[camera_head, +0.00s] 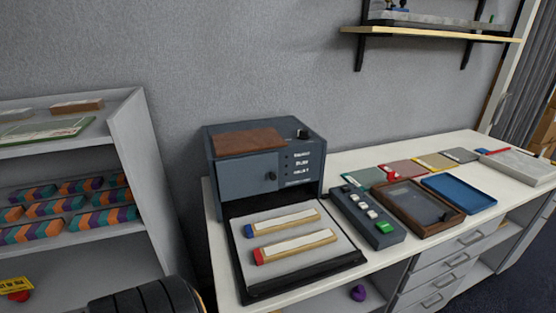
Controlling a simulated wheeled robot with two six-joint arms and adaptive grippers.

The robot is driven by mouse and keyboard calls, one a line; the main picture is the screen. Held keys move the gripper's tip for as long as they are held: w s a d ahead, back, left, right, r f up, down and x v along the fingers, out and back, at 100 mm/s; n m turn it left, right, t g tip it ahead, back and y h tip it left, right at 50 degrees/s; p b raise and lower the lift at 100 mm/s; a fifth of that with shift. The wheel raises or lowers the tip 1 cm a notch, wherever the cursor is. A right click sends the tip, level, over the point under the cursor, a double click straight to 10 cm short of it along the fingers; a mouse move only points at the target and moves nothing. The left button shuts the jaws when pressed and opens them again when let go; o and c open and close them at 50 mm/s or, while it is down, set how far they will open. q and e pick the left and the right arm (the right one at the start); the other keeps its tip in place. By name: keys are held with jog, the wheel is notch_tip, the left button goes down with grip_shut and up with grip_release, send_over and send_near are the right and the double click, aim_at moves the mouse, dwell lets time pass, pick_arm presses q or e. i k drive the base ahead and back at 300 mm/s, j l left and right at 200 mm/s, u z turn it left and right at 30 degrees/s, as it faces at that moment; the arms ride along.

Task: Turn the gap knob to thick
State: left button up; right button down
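A dark blue-grey machine (237,176) stands on the white table against the wall. A black knob (303,134) sits on its top near the right corner. A small dark round knob (272,176) is on its front face. Small white lettering (301,163) runs down the front's right side, too small to read. I cannot tell which knob is the gap knob or where either points. A brown plate (248,141) lies on top. Neither of my grippers is in view.
A grey bed with black edges (341,257) before the machine holds two wooden-edged blocks. A button box (341,209), a wooden-framed tray (393,201) and a blue tray (463,190) lie to the right. A grey shelf unit (134,140) stands left; a wall shelf (430,34) hangs above.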

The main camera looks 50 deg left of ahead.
aim_at(303, 133)
jog(key=u, duration=1.65)
